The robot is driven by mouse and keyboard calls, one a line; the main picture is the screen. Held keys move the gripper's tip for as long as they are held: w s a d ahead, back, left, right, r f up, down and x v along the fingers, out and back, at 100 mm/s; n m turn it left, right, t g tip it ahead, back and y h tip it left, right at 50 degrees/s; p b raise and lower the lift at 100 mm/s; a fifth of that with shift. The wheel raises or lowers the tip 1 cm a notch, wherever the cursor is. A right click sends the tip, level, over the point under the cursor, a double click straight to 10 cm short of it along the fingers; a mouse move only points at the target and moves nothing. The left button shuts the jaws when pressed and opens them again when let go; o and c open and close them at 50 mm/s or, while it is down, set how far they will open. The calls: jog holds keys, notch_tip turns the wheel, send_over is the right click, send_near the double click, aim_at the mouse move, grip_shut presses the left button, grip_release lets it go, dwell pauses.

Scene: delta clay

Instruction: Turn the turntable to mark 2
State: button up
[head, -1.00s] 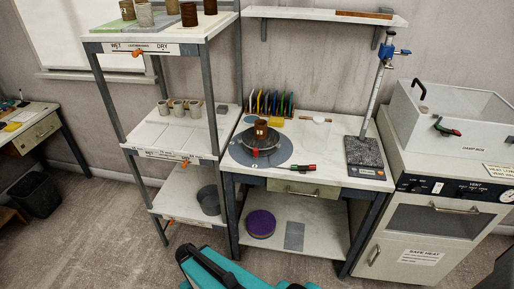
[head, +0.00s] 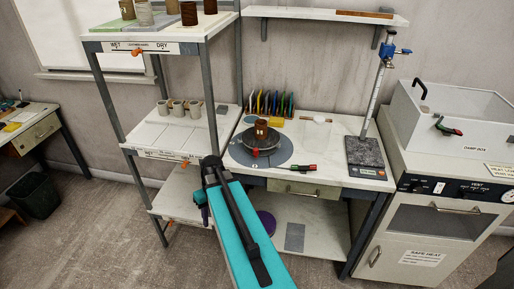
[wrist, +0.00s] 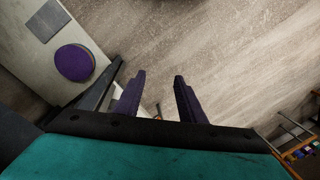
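The turntable (head: 267,159) is a dark round plate on a grey-blue disc (head: 284,151) on the white worktable, left of its middle. A brown pot (head: 261,130) stands upright on it. A small red piece (head: 256,153) shows at its front edge. The marks on the disc are too small to read. My gripper shows in the wrist view with two purple fingers (wrist: 160,95) apart and nothing between them, over the floor. In the head view it is mostly hidden behind my teal arm, in front of the shelf rack and left of the worktable, away from the turntable.
A scale with a post (head: 366,155) is at the right. The shelf rack (head: 215,130) stands close left. A purple disc shows on the lower shelf (wrist: 76,62).

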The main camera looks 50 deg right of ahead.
jog(key=d+r+t+h, duration=0.1)
jog(key=d+r+t, duration=0.2)
jog(key=d+r, duration=1.2)
jog(key=t+h+b, duration=0.1)
jog(key=h, duration=0.1)
send_near(256, 149)
jog(key=d+v, duration=0.1)
jog(key=v, duration=0.4)
jog(key=shift+s+a+r+m, duration=0.15)
jog(key=shift+s+a+m, duration=0.15)
jog(key=shift+m, duration=0.1)
jog(key=shift+w+a+p+x, duration=0.1)
jog(key=shift+p+x, duration=0.5)
jog(key=shift+x, duration=2.85)
jog(key=shift+w+a+p+x, duration=0.15)
jog(key=shift+p+x, duration=0.4)
jog(key=shift+x, duration=2.9)
